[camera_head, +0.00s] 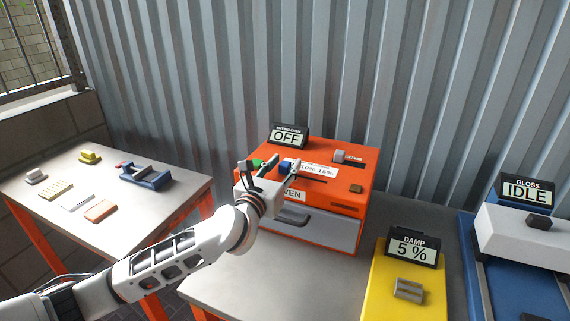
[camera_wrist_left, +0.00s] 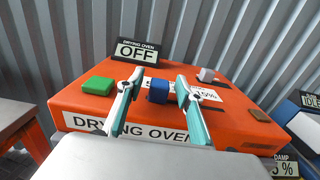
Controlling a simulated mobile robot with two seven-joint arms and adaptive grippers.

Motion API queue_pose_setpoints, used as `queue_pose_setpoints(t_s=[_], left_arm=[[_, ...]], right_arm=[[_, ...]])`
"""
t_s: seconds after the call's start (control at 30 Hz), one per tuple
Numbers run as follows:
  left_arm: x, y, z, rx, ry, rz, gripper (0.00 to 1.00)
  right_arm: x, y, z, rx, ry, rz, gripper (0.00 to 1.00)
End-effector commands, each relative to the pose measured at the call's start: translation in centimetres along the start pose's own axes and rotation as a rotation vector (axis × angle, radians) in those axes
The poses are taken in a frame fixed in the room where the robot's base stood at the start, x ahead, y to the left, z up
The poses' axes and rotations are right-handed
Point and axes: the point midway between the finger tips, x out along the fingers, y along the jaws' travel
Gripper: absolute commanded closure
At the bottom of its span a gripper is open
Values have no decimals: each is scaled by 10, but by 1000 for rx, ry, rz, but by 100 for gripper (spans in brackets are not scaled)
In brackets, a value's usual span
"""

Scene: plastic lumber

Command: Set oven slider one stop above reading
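The orange drying oven (camera_head: 345,188) stands on the bench, its display (camera_head: 287,136) reading OFF. A blue slider knob (camera_wrist_left: 158,91) sits on its top, beside a label (camera_head: 318,171) where 10% and 15% are legible; part of the label is hidden by my finger in the left wrist view. My left gripper (camera_wrist_left: 159,84) is open, one finger on each side of the blue knob, with gaps visible. In the head view the gripper is over the oven's front top. The yellow damp meter (camera_head: 381,282) has a display (camera_head: 411,248) reading 5 %. My right gripper is not in view.
A green button (camera_wrist_left: 97,86) is left of the fingers. A pale knob (camera_wrist_left: 206,75) and a brown button (camera_wrist_left: 258,115) are to the right. A blue gloss device (camera_head: 525,195) reads IDLE. A side table (camera_head: 110,165) holds small pieces. Corrugated wall stands behind.

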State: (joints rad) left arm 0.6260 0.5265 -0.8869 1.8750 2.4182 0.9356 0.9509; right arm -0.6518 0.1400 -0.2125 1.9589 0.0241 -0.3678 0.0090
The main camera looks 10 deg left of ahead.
Motion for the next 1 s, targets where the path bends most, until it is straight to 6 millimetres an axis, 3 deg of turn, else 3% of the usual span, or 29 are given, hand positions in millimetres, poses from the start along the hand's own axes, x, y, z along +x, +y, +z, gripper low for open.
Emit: queue_pose_setpoints(t_s=[0.33,0.37,0.5,0.7,1.0], left_arm=[[6,0,0,0,0,0,64],[6,0,0,1,0,0,66],[6,0,0,1,0,0,100],[6,-4,0,-1,0,-1,100],[6,-46,0,-2,1,-2,100]], right_arm=[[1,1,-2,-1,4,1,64],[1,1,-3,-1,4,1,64],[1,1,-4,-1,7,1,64],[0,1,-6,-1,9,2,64],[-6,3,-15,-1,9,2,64]])
